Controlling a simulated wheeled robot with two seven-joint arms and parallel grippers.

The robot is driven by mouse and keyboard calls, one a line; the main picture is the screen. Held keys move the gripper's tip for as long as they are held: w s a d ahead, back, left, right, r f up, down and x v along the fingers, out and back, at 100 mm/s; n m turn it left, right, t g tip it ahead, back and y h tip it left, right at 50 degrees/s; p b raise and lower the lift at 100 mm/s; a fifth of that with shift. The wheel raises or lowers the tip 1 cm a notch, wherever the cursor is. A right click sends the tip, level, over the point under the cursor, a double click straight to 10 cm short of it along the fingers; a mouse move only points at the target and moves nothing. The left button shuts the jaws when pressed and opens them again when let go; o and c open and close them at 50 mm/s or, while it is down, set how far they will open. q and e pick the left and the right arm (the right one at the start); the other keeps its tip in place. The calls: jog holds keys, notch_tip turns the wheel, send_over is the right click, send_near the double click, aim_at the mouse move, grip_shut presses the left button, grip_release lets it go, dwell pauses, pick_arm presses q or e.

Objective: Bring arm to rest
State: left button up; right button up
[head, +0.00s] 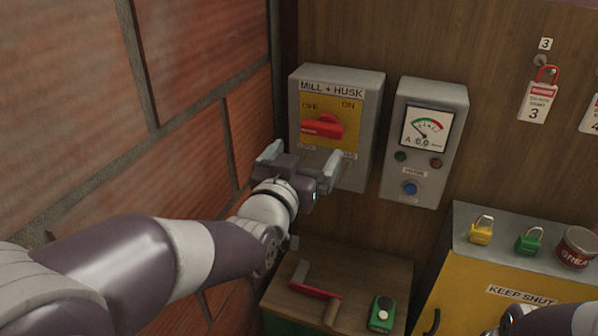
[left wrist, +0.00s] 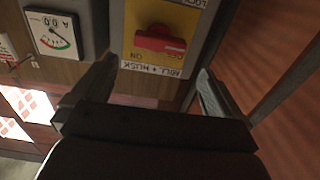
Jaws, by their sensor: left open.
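My left gripper (head: 302,158) is open and empty, in front of the lower part of the grey MILL + HUSK switch box (head: 366,112). Its two fingers also show spread in the left wrist view (left wrist: 155,85), with the box upside down beyond them. The red switch handle (head: 322,127) lies about level on its yellow plate, above the fingers and apart from them as far as I can tell. It shows in the left wrist view (left wrist: 160,42) too. Part of my right arm is at the bottom right; its fingers are not clear.
A brick wall (head: 200,60) stands close on the left. A meter box (head: 430,90) reading 0.0 hangs right of the switch. Below are a small wooden-topped stand (head: 345,262) with a red-handled tool (head: 314,290) and green device (head: 381,313), and a yellow cabinet (head: 480,285) bearing padlocks.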

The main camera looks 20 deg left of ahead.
pick_arm(q)
jog(key=shift+s, duration=1.2)
jog(key=s+f+g, duration=0.4)
jog(key=f+g, duration=0.1)
jog(key=f, duration=0.3)
jog(key=s+a+f+g, duration=0.1)
jog(key=s+f+g, duration=0.4)
jog(key=f, duration=0.4)
jog(key=s+f+g, duration=0.4)
jog(key=f+g, duration=0.2)
jog(key=f, duration=0.3)
jog(key=shift+s+a+g+y, duration=0.3)
jog(key=shift+s+g, duration=0.1)
